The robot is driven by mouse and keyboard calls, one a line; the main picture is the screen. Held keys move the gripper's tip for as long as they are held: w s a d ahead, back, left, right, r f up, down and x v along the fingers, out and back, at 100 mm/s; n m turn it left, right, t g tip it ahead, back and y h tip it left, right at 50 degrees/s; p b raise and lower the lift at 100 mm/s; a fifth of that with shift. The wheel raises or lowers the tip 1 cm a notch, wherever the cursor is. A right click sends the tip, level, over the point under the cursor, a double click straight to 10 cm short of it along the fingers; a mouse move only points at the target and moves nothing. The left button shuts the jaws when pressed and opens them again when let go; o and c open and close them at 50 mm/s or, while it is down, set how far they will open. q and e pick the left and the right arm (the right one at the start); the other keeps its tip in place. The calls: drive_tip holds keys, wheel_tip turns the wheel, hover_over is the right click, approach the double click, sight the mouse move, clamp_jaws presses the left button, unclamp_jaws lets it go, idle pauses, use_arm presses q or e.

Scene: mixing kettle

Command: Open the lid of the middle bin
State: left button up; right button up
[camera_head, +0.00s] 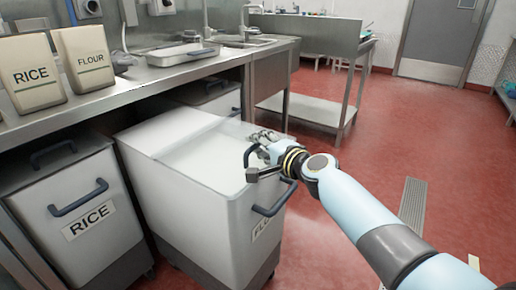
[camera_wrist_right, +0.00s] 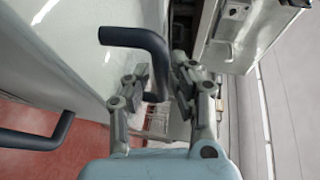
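The middle bin (camera_head: 185,200) is a white bin with a FLOUR label (camera_head: 262,226), partly pulled out from under the counter. Its pale lid (camera_head: 207,158) looks closed. A dark lid handle (camera_head: 247,156) stands at its right front edge and shows large in the right wrist view (camera_wrist_right: 130,36). My right gripper (camera_head: 262,146) is at this handle. In the right wrist view its two fingers (camera_wrist_right: 160,75) lie on either side of the handle's bent end, close to it; whether they press on it is unclear. My left gripper is not in view.
A RICE bin (camera_head: 75,215) stands to the left. The middle bin's front handle (camera_head: 273,205) sits below my right gripper. The steel counter (camera_head: 135,92) above carries RICE (camera_head: 30,74) and FLOUR (camera_head: 86,70) containers and a tray (camera_head: 183,54). The red floor to the right is open.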

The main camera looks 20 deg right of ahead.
drive_tip(key=shift+w, duration=0.2)
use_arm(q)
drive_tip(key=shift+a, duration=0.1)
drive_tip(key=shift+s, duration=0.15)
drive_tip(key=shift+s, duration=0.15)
use_arm(e)
clamp_jaws()
drive_tip(key=shift+a, duration=0.1)
